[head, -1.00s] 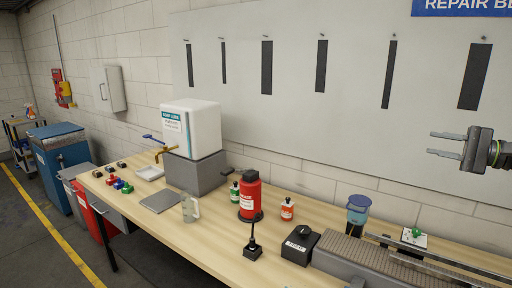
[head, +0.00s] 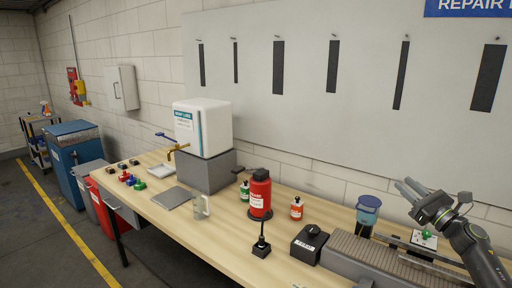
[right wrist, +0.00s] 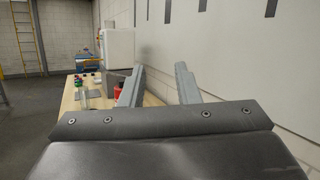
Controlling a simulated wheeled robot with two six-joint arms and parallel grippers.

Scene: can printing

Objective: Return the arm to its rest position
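My right gripper (head: 409,191) is raised in front of the wall panel at the right of the head view, above the right end of the workbench. Its two grey fingers point up and to the left. In the right wrist view the fingers (right wrist: 160,88) stand apart with nothing between them. My left gripper is not in view.
The workbench (head: 205,235) holds a white tank (head: 205,125) on a grey block, a red bottle (head: 260,193), a clear mug (head: 201,207), a black box (head: 309,245), a conveyor (head: 355,258) and a blue-lidded container (head: 367,212). A blue bin (head: 80,165) stands at left.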

